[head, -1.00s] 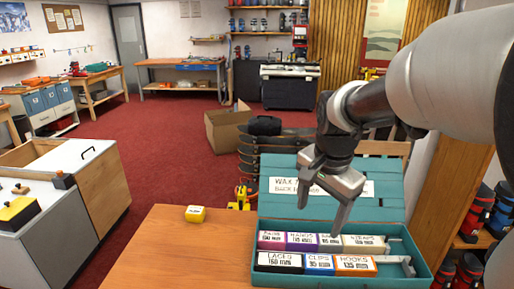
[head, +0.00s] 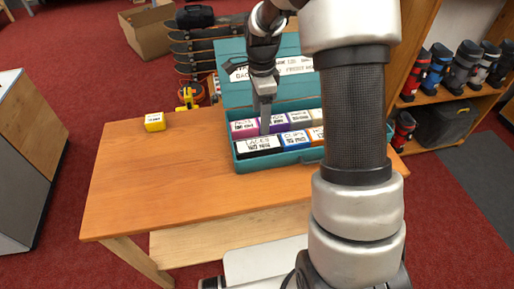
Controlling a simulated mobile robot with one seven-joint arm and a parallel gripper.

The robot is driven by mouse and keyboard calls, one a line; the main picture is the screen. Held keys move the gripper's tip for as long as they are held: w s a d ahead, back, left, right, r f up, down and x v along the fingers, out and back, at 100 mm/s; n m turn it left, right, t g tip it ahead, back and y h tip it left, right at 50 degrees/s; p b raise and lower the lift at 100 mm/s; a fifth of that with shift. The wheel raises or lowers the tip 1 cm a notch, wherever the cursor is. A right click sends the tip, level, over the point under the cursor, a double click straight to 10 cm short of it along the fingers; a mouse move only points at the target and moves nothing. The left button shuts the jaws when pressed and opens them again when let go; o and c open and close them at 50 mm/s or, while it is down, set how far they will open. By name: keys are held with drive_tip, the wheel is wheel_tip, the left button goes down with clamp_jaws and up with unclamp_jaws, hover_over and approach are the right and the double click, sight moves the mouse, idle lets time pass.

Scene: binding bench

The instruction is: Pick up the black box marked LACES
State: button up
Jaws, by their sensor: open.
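The black box marked LACES (head: 258,145) has a white label on top. It sits at the front left of an open teal case (head: 285,159) on the wooden table. My gripper (head: 265,129) points down over the case, its tips by the back edge of the LACES box, near the magenta box (head: 243,129) and the purple box (head: 274,122). The jaws are open, seen nearly edge-on, with nothing visible between them. I cannot tell whether a finger touches a box.
A blue box (head: 296,140) stands right of LACES, then an orange one (head: 316,134). A grey box (head: 300,117) is in the back row. My arm hides the case's right part. A yellow box (head: 155,122) lies on the table (head: 160,185), whose left and front are clear.

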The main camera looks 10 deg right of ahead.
sight(261, 144)
wheel_tip(261, 144, down, 13)
drive_tip(key=shift+f, duration=0.2)
drive_tip(key=shift+s+f, duration=0.2)
